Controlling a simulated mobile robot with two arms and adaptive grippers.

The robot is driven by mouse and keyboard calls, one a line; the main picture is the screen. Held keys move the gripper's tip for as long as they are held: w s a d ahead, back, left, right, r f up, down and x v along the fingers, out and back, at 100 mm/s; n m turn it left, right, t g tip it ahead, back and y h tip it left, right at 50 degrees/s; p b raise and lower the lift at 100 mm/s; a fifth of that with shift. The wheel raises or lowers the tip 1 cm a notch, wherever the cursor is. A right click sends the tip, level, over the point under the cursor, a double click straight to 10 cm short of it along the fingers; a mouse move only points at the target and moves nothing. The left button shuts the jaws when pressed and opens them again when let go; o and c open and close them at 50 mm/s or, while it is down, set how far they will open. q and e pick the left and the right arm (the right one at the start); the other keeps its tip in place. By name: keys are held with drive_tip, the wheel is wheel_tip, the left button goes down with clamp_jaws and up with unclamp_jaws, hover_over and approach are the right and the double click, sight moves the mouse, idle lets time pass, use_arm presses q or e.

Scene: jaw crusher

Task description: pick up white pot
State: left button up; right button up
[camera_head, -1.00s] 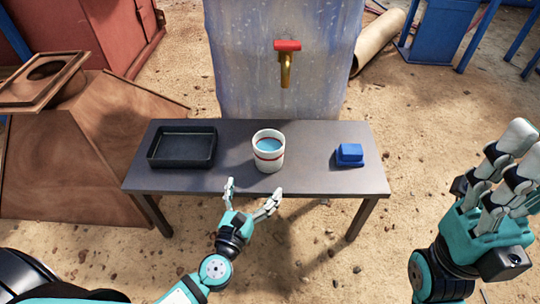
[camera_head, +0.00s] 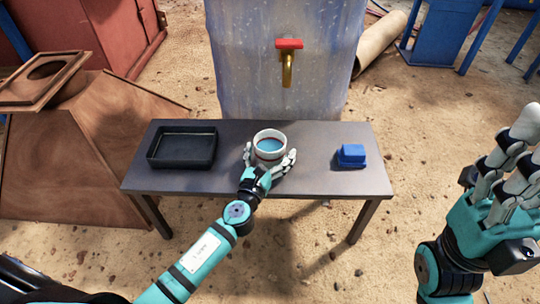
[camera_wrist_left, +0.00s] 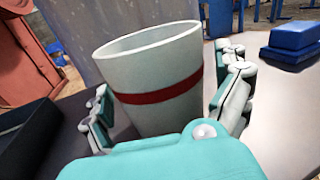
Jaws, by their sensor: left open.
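The white pot (camera_head: 270,138) has a red band and blue contents that look like liquid. It stands upright near the middle of the grey table (camera_head: 310,180). My left gripper (camera_head: 269,160) is open, with its fingers on both sides of the pot. In the left wrist view the pot (camera_wrist_left: 160,75) fills the middle, between the two fingers. Whether the fingers touch it I cannot tell. My right gripper (camera_head: 510,165) is raised at the right, away from the table, with its fingers apart and nothing in them.
A black tray (camera_head: 182,165) lies on the table to the left of the pot. A blue block-like object (camera_head: 351,156) lies to the right. A red-handled tap (camera_head: 288,60) on a bluish tank (camera_head: 240,60) is behind the table.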

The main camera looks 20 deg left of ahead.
use_arm(q)
drive_tip(key=shift+r, duration=0.1)
drive_tip(key=c, duration=1.5)
drive_tip(key=shift+o, duration=0.2)
